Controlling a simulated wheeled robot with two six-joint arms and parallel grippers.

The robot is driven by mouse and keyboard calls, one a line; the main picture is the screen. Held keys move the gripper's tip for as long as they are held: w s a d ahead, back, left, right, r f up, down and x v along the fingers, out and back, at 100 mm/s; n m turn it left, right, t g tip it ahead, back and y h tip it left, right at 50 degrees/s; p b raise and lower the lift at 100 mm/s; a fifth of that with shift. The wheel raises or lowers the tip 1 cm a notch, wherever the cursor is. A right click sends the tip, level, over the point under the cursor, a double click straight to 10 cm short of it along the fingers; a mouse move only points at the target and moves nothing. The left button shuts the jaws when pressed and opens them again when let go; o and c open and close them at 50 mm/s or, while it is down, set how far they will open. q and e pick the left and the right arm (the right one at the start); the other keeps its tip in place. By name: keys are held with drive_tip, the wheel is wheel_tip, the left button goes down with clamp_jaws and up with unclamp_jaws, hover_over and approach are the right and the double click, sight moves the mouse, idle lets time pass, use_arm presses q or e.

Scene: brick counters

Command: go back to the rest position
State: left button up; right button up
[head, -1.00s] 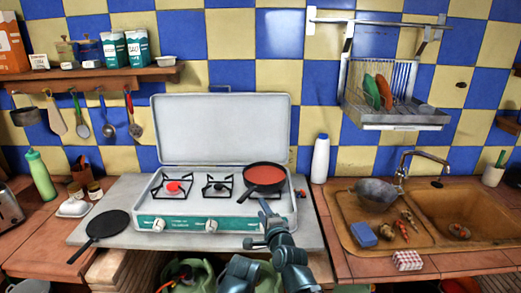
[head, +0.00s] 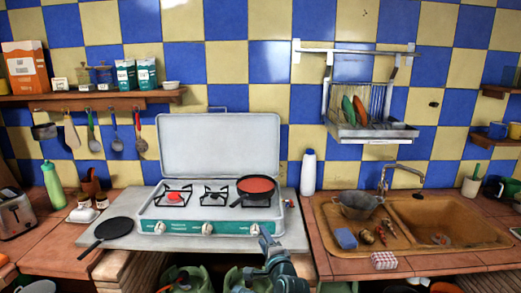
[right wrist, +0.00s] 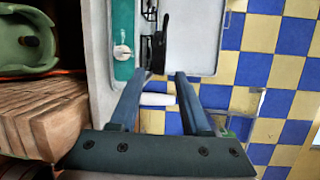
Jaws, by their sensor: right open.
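My right gripper (head: 264,237) is at the bottom middle of the head view, in front of the camping stove (head: 180,227). In the right wrist view its two fingers (right wrist: 157,78) stand apart with nothing held between them. A dark pan with a red inside (head: 257,186) sits on the stove's right burner, apart from the gripper. The pan's dark edge also shows in the right wrist view (right wrist: 158,48), beyond the fingertips. My left gripper is in neither view.
A white bottle (head: 308,172) stands right of the stove. A black flat pan (head: 113,229) lies at the counter's left. The sink (head: 450,222) is on the right, with a dish rack (head: 372,132) above it.

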drive_tip(key=s+d+f+n+g+h, duration=0.1)
drive_tip(key=s+d+f+n+g, duration=0.25)
drive_tip(key=f, duration=0.35)
drive_tip(key=s+d+f+n+g+h, duration=0.1)
drive_tip(key=s+d+f+n+g, duration=0.1)
drive_tip(key=d+f+n+g, duration=0.25)
drive_tip(key=s+d+f+n+g+h, duration=0.1)
drive_tip(key=s+d+f+n+g, duration=0.3)
drive_tip(key=s, duration=0.3)
drive_tip(key=s+d+f+n+g+h, duration=0.2)
drive_tip(key=s+d+f+n+g, duration=0.15)
drive_tip(key=s, duration=0.25)
drive_tip(key=s+a+r+n+p, duration=0.3)
drive_tip(key=s+a, duration=0.3)
drive_tip(key=a, duration=0.4)
drive_tip(key=shift+s+a+n+g+h, duration=0.2)
drive_tip(key=shift+s+n+g+h, duration=0.05)
drive_tip(key=shift+n+g+h, duration=0.2)
